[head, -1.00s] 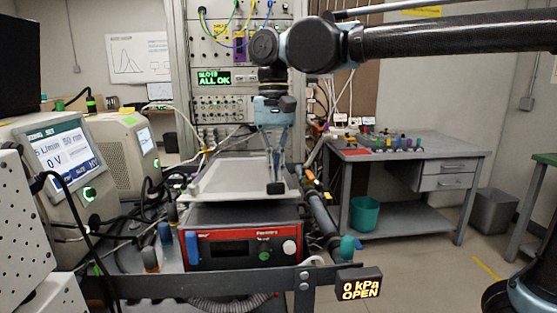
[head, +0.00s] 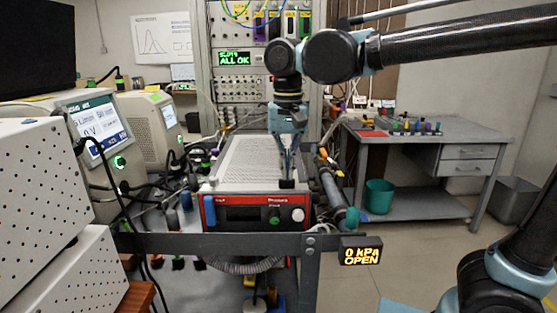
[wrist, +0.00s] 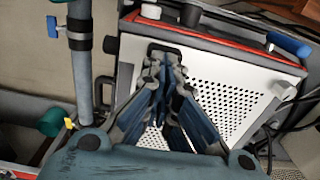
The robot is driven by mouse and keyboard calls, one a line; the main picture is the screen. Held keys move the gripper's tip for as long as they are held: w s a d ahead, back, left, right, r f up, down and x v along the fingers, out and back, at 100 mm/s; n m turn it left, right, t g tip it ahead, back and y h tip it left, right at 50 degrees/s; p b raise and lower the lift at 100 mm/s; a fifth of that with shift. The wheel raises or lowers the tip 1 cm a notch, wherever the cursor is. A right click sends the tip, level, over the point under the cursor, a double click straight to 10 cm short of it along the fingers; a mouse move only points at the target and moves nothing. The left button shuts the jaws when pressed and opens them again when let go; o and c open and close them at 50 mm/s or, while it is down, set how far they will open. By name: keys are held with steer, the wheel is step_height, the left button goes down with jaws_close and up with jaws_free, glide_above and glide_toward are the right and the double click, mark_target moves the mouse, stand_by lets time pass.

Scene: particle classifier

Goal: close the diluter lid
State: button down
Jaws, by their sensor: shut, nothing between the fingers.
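The diluter (head: 235,211) is a box with a red-edged front, a dark display, a green knob and a white knob. Its pale perforated lid (head: 240,163) lies about level on top, with no clear gap above the front. In the wrist view the perforated lid (wrist: 235,95) fills the area behind my fingers. My gripper (head: 286,182) is shut and empty, pointing down at the lid's front right part. In the wrist view its fingertips (wrist: 165,55) are by the lid's edge near the red trim; whether they touch it is hard to tell.
A sign (head: 361,251) on the cart rail reads "0 kPa OPEN". A dark tube (head: 335,190) runs along the right of the diluter. Instruments with screens and cables (head: 95,130) crowd the left. A grey bench (head: 430,150) stands at the right, with open floor before it.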

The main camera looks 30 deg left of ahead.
steer(key=shift+s+d+f, duration=0.1)
steer(key=shift+d+f, duration=0.1)
steer(key=shift+f, duration=0.25)
steer(key=shift+r, duration=0.65)
step_height(320, 180, up, 14)
steer(key=shift+a+f, duration=0.15)
steer(key=shift+f, duration=0.1)
